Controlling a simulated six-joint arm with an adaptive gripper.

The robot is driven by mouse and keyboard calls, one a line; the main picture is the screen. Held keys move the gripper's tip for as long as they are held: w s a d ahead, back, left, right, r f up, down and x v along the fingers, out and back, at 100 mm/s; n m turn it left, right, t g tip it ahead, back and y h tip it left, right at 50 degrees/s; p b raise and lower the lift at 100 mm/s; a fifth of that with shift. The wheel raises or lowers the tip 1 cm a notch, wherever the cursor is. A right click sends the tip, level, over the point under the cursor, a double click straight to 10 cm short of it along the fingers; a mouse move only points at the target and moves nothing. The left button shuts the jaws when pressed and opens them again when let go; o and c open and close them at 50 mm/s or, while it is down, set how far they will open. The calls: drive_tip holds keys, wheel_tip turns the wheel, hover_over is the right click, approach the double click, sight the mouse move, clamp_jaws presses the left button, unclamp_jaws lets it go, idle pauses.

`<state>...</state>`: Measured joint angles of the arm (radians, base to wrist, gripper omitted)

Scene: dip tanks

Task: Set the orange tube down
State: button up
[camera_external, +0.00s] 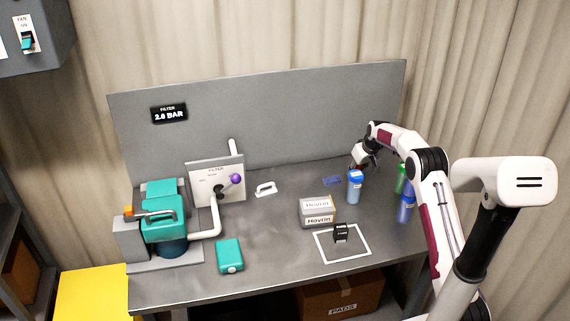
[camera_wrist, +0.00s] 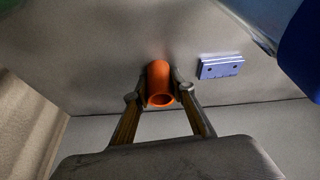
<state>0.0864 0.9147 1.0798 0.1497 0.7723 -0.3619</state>
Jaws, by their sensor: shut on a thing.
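The orange tube (camera_wrist: 160,80) shows in the wrist view, its open round end facing the camera. My gripper (camera_wrist: 158,92) is shut on it, one fingertip on each side. In the external view my gripper (camera_external: 362,160) is low over the back right of the grey bench, behind a blue bottle with a blue cap (camera_external: 354,187). The tube is mostly hidden there. I cannot tell whether its far end touches the bench.
A small blue block (camera_wrist: 220,67) with dark spots lies right of the tube. Blue (camera_external: 405,208) and green (camera_external: 401,180) bottles stand near my arm. A grey labelled box (camera_external: 317,212) and a black item (camera_external: 341,233) in a white outline (camera_external: 326,251) are nearer the front.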

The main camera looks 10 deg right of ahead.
drive_tip(key=o, duration=1.2)
drive_tip(key=shift+r, duration=0.1)
drive_tip(key=v, duration=1.1)
drive_tip(key=shift+r, duration=0.4)
drive_tip(key=shift+s+r, duration=0.1)
drive_tip(key=shift+s, duration=0.05)
